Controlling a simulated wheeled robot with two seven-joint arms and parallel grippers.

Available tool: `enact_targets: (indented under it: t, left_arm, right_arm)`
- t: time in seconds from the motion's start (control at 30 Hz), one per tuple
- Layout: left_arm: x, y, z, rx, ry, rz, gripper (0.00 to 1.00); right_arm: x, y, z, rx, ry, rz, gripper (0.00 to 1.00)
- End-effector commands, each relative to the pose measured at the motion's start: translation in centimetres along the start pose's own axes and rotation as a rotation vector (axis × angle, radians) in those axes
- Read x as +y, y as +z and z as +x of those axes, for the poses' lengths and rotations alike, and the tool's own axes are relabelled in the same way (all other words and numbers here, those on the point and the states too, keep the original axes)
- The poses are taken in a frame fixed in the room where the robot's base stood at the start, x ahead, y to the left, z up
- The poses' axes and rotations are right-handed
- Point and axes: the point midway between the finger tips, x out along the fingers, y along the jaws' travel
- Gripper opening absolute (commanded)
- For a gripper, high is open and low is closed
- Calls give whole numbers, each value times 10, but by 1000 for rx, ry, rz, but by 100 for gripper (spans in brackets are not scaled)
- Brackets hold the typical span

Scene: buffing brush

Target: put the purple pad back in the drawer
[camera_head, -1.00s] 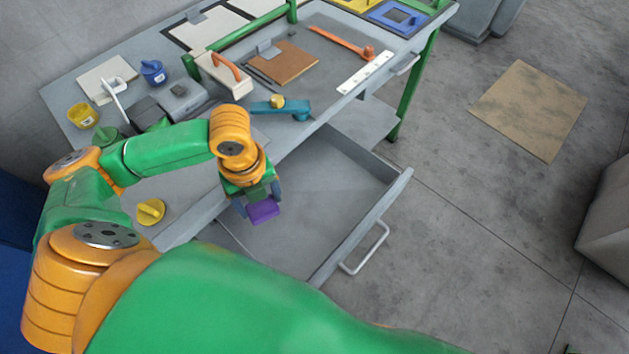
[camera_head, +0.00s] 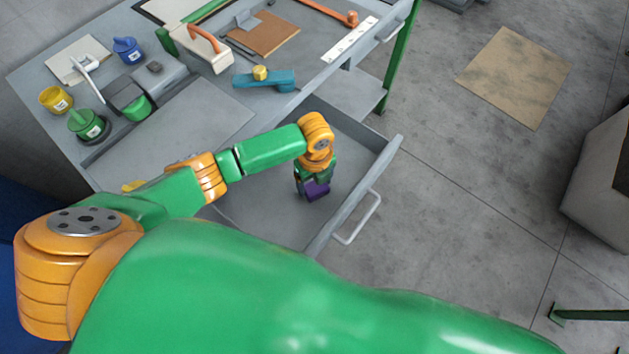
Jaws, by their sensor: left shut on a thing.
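The purple pad (camera_head: 317,191) is a small block held in my left gripper (camera_head: 313,184). The gripper is shut on it and points down over the open drawer (camera_head: 262,221). The pad shows against the drawer's floor; I cannot tell whether it touches that floor. The drawer is grey, pulled out from the workbench, with a pale handle (camera_head: 359,218) at its front. The inside that shows looks empty; my arm hides part of it. My right gripper is not in view.
The grey bench top (camera_head: 190,120) holds a teal tool (camera_head: 264,79), a brown board (camera_head: 263,34), a tan block with an orange handle (camera_head: 201,48), and blue, yellow and green pots at the left. A cardboard sheet (camera_head: 515,77) lies on the open floor at right.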

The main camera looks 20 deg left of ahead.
Motion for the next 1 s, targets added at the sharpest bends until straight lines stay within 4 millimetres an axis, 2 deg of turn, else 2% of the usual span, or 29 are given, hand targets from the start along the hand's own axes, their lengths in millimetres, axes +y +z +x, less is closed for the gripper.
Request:
enact_targets:
  t: [0.2,0.23,0.3,0.53,0.63,0.9,1.0]
  left_arm:
    - [0,0,2,1,0,-1,24]
    - [0,0,3,1,0,-1,79]
    - [0,0,2,1,0,-1,98]
    - [0,0,1,1,0,-2,100]
    - [0,0,-11,1,-2,-2,100]
    - [-1,1,-85,0,-5,0,100]
    - [-1,1,-105,1,-3,-2,100]
  right_arm:
    - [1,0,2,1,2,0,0]
    - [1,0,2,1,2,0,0]
    - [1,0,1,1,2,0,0]
    - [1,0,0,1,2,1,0]
    - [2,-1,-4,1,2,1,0]
    - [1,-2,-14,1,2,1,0]
    - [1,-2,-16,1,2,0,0]
